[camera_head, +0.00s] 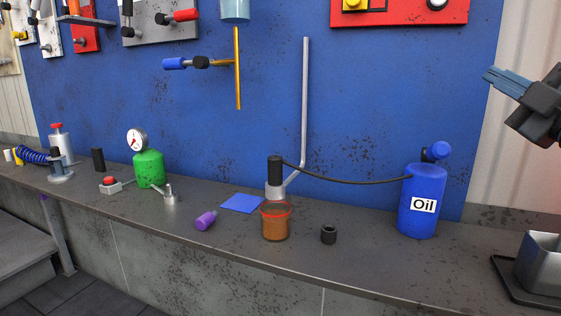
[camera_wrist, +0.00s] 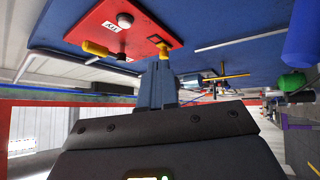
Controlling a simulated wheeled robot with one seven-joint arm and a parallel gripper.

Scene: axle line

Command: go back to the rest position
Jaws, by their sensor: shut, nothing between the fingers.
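My gripper (camera_head: 497,80) is at the upper right in the head view, raised well above the bench and apart from everything on it. Its blue-grey fingers lie together and hold nothing. In the wrist view the shut fingers (camera_wrist: 157,84) point up the picture, toward the blue wall panel and a red board (camera_wrist: 120,25) with yellow parts. The rest position itself carries no mark that I can see.
A bent grey pipe (camera_head: 305,110) rises behind.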

